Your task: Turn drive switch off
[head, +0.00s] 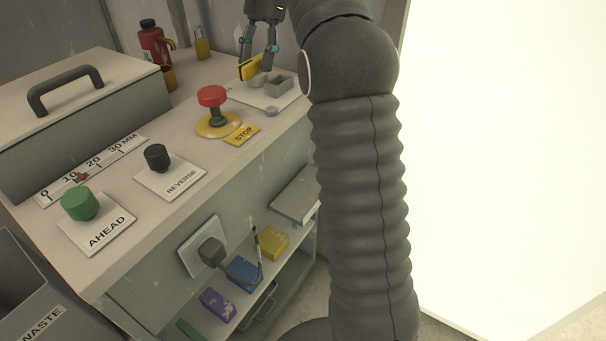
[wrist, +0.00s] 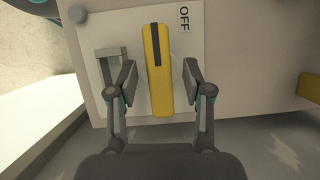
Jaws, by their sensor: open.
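The drive switch is a yellow handle (wrist: 157,90) with a dark stripe, mounted on a pale plate (wrist: 188,107). An OFF label (wrist: 184,18) is on the plate, beyond and right of the handle. The handle points lengthwise up the wrist view, not at the label. In the head view the handle (head: 249,69) is at the back of the bench. My gripper (wrist: 160,80) is open, one finger on each side of the handle, with visible gaps. In the head view my gripper (head: 258,52) is over the switch; its fingers partly hide it.
A grey bracket (wrist: 111,52) stands on the plate left of the handle. A red stop button (head: 212,96), black REVERSE knob (head: 157,157) and green AHEAD knob (head: 79,203) are on the bench. A red bottle (head: 151,40) and a padlock (head: 202,47) are behind.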

